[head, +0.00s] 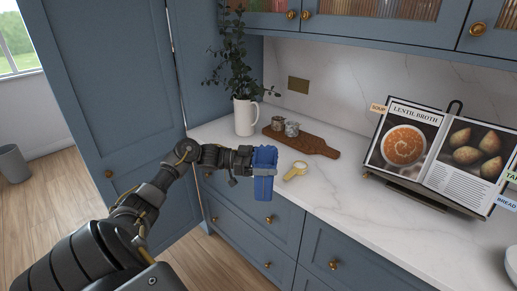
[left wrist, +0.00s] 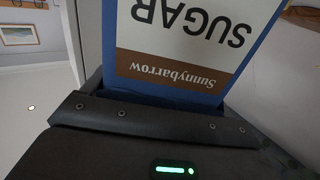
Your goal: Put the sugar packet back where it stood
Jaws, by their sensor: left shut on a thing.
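The sugar packet (head: 265,160) is blue, and my left gripper (head: 264,172) is shut on it. In the head view it is held upright at the front edge of the worktop, over the drawers. In the left wrist view the packet (left wrist: 190,45) fills the upper middle, with a white label reading SUGAR and a brown band reading Sunnybarrow, both upside down. The gripper's dark body (left wrist: 150,130) shows below it. My right gripper is in neither view.
The marble worktop (head: 335,185) holds a white jug (head: 245,116) with a plant, a wooden board (head: 318,146) with two small pots, a pale scoop-like thing (head: 296,170) right of the packet, and an open cookbook (head: 440,150). Worktop right of the scoop is clear.

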